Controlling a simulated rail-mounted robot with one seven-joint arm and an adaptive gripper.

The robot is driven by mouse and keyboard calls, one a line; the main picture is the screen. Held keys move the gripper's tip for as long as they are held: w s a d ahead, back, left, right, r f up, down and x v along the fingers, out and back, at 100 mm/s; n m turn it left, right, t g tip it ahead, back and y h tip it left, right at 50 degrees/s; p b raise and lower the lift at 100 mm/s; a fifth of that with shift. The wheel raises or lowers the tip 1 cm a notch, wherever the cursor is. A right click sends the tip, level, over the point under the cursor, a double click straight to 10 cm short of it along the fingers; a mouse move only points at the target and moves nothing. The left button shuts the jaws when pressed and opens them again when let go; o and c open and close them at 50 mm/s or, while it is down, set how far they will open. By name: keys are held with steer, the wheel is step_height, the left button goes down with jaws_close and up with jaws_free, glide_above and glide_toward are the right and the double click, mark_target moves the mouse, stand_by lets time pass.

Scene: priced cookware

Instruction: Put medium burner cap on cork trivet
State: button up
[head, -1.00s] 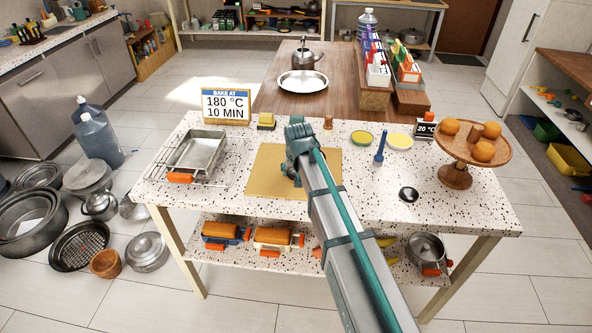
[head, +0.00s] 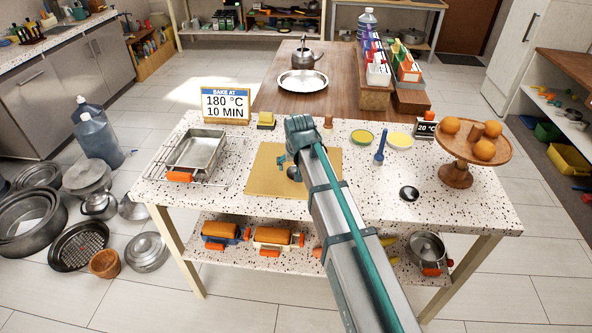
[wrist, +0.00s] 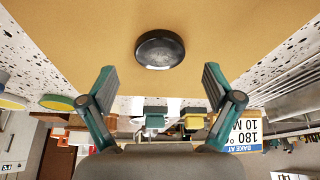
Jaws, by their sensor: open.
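A tan square board (head: 265,175), which looks like the cork trivet, lies flat in the middle of the speckled table. In the wrist view, a round black cap (wrist: 160,49) lies on the tan board (wrist: 60,25). A second black round cap (head: 409,194) lies on the bare table top to the right of the board. I cannot tell which cap is the medium one. My gripper (wrist: 160,82) is open and empty over the board, its fingertips either side of the cap's line and apart from it.
A metal pan on a wire rack (head: 197,152) stands left of the board. The sign (head: 226,105) and yellow sponge (head: 266,121) are behind. A blue tool (head: 380,147), small round dishes (head: 400,140) and a wooden stand with oranges (head: 456,175) are at right.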

steer(key=b+v, duration=0.1)
steer(key=v, duration=0.8)
